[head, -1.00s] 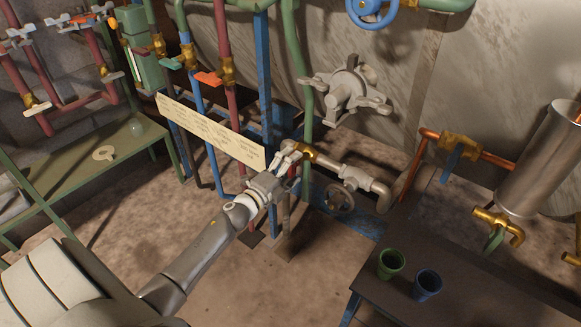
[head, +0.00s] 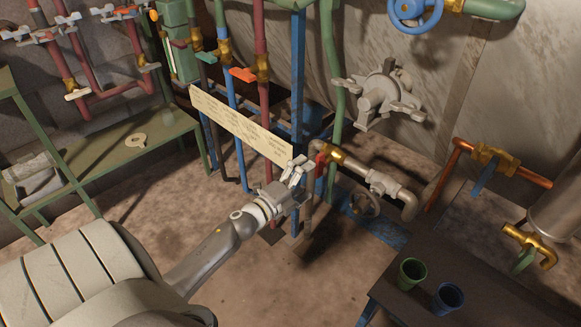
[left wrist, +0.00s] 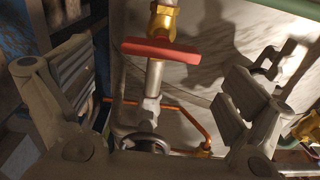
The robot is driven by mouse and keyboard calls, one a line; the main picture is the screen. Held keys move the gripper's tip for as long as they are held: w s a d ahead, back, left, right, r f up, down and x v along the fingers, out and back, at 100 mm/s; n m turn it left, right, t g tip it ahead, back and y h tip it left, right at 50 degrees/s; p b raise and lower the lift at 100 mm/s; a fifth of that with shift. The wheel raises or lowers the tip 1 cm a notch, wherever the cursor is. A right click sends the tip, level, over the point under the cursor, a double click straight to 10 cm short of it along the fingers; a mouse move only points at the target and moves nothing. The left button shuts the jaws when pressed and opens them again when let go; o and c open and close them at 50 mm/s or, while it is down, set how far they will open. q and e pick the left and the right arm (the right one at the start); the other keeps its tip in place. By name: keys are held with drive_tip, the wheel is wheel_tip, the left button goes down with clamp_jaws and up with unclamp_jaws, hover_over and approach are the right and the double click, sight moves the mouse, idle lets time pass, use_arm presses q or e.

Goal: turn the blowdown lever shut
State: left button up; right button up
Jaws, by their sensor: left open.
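The blowdown lever looks to be the red handle (left wrist: 160,50) on a brass valve (left wrist: 164,20), lying crosswise near the top middle of the left wrist view. In the head view the red lever (head: 321,160) shows small beside its brass valve (head: 332,152) on a grey pipe. My left gripper (head: 299,171) is open just left of the lever. In the left wrist view its fingers (left wrist: 160,92) stand wide apart, with the lever beyond the gap and nothing between them. The fingers are not seen touching the lever. My right gripper is not in view.
A pale sign board (head: 240,124) ends close to my left gripper. A grey handwheel (head: 364,203) sits below the pipe. Blue and red vertical pipes stand behind. A dark table (head: 400,318) with a green cup (head: 411,274) and a blue cup (head: 447,298) is at the lower right.

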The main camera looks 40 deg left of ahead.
use_arm(q)
drive_tip(key=s, duration=0.6)
drive_tip(key=shift+s+a, duration=0.25)
drive_tip(key=shift+s, duration=0.05)
drive_tip(key=shift+c, duration=0.3)
idle(0.7)
